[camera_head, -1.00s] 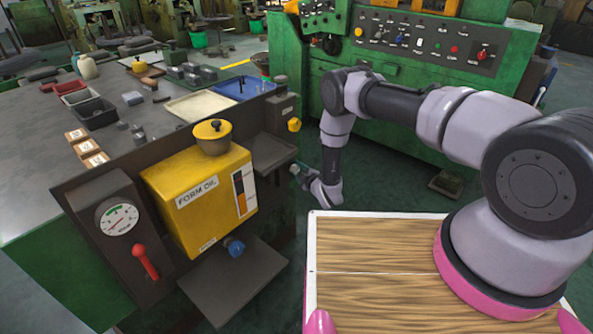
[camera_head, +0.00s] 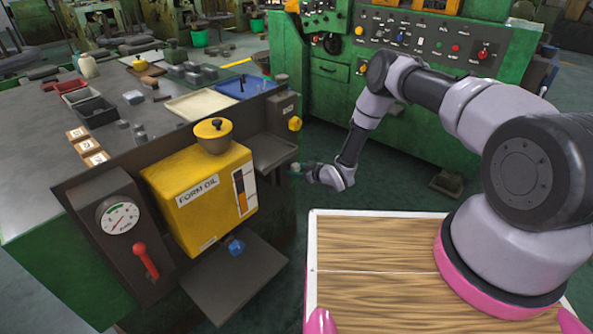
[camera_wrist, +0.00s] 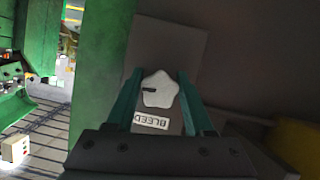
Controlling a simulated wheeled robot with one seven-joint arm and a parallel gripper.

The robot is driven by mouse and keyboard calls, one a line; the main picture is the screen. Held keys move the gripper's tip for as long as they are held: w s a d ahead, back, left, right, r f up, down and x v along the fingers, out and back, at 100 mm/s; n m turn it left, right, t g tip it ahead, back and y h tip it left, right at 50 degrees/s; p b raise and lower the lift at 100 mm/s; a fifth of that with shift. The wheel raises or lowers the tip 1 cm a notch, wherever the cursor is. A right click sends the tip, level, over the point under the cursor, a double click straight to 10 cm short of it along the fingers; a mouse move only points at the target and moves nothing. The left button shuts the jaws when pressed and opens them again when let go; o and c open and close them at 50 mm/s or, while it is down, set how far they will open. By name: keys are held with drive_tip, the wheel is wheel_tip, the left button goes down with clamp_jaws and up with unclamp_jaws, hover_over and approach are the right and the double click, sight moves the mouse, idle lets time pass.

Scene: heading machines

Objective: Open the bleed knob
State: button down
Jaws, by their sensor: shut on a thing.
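The bleed knob (camera_wrist: 162,92) is a pale, star-shaped knob with a dark slot mark, on a grey plate (camera_wrist: 172,45). A label (camera_wrist: 151,122) reading BLEED sits just below it in the wrist view. The two teal fingers of my gripper (camera_wrist: 159,76) stand on either side of the knob, shut on it. The knob itself cannot be made out there.
A yellow FORM OIL box (camera_head: 200,200) with a blue knob (camera_head: 236,247) hangs on the bench front. A red lever (camera_head: 145,260) and gauge (camera_head: 119,217) are to its left. A yellow knob (camera_head: 295,124) is above my gripper. A green machine (camera_head: 350,85) stands behind.

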drive_tip(key=shift+f+m+g, duration=0.1)
drive_tip(key=shift+m+g, duration=0.2)
drive_tip(key=shift+m, duration=0.1)
idle(0.3)
drive_tip(key=shift+c, duration=1.4)
unclamp_jaws()
drive_tip(key=v, duration=1.1)
drive_tip(key=shift+f, duration=0.1)
